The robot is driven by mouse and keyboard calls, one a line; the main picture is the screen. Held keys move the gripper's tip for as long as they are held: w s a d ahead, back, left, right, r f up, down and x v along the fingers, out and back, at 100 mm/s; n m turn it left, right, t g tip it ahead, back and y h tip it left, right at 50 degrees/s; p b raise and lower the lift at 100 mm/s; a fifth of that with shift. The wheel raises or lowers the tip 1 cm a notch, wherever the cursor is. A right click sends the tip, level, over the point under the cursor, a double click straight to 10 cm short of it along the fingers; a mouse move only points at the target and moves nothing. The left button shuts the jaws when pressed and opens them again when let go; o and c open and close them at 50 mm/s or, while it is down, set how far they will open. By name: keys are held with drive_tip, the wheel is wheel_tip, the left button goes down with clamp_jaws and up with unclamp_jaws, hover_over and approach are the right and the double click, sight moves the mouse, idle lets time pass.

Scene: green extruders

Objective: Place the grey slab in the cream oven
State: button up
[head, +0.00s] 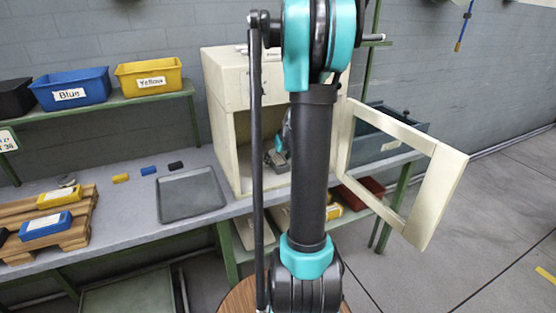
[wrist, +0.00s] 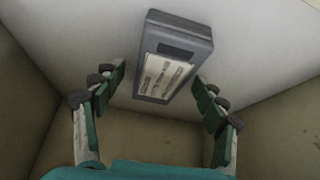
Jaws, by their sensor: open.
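The cream oven (head: 223,125) stands on the bench with its framed door (head: 435,195) swung wide open to the right. My gripper (wrist: 160,78) is inside the oven; in the head view it shows partly through the opening, behind my arm. The grey slab (wrist: 204,45), with a white label on its face, lies on the pale oven floor in the wrist view. It sits between and just beyond my spread fingers, with gaps on both sides.
A grey tray (head: 190,194) lies on the bench left of the oven, with small yellow, blue and black blocks behind it. A wooden pallet (head: 78,222) with yellow and blue slabs is farther left. Blue (head: 72,88) and yellow (head: 150,75) bins stand on the shelf.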

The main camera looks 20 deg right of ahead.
sight(279, 161)
drive_tip(key=v, duration=0.3)
drive_tip(key=shift+s+d+r, duration=0.1)
drive_tip(key=shift+s, duration=0.45)
drive_tip(key=s, duration=0.6)
drive_tip(key=s+d, duration=0.1)
drive_tip(key=s, duration=0.2)
drive_tip(key=shift+s+d, duration=0.1)
drive_tip(key=shift+s, duration=0.75)
drive_tip(key=s+a+f+g, duration=0.1)
drive_tip(key=s+a+f, duration=0.1)
drive_tip(key=s+a, duration=0.5)
drive_tip(key=s+a+f+m, duration=0.1)
drive_tip(key=s+a+f, duration=0.2)
drive_tip(key=s+a, duration=0.4)
drive_tip(key=a, duration=0.4)
drive_tip(key=shift+f+g+h, duration=0.3)
drive_tip(key=shift+g+h, duration=0.1)
drive_tip(key=shift+a, duration=0.1)
